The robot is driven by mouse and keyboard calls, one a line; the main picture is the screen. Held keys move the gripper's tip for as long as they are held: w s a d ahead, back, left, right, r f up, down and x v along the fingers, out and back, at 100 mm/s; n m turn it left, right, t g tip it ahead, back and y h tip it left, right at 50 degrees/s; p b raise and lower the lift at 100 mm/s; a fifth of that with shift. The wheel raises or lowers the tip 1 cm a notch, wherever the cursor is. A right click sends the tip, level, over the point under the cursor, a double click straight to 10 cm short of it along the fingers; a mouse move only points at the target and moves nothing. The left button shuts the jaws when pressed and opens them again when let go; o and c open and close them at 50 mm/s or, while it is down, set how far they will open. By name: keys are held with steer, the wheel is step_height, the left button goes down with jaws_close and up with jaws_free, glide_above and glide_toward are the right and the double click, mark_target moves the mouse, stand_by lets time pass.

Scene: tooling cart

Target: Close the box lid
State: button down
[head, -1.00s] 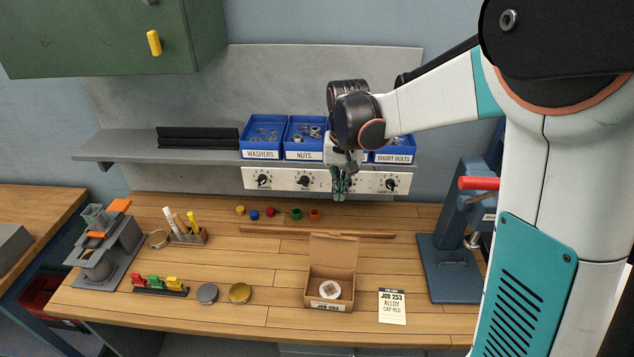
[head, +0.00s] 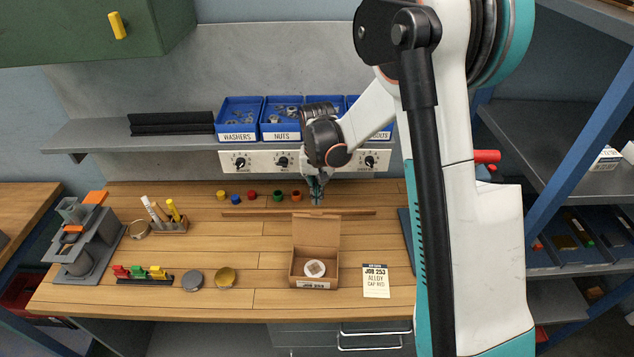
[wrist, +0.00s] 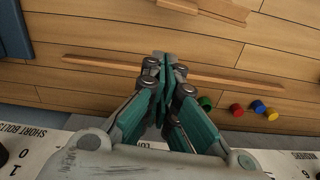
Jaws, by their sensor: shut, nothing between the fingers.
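The small cardboard box (head: 302,281) labelled JOB 253 stands on the workbench, with a round light part (head: 315,268) inside it. Its lid (head: 316,231) is raised and open, standing up at the back edge. My gripper (head: 316,199) is shut and empty, behind and above the box, near the back of the bench. In the wrist view my gripper (wrist: 165,62) points down at the bench, its closed fingertips over the wooden strip. Part of the box (wrist: 205,8) shows at the top edge of that view, partly cut off.
A thin wooden strip (head: 255,213) lies between my gripper and the box. A JOB 253 card (head: 376,281) lies right of the box. Two round discs (head: 225,277) lie to its left. Several coloured caps (head: 278,195) sit at the back. Blue bins (head: 238,121) stand on the shelf above.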

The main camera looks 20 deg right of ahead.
steer(key=shift+s+a+r, duration=0.25)
steer(key=shift+s, duration=0.35)
steer(key=shift+s+a+r, duration=0.2)
steer(key=shift+s+r, duration=0.05)
steer(key=shift+s, duration=0.3)
steer(key=shift+s+a+r, duration=0.25)
steer(key=shift+s, duration=0.35)
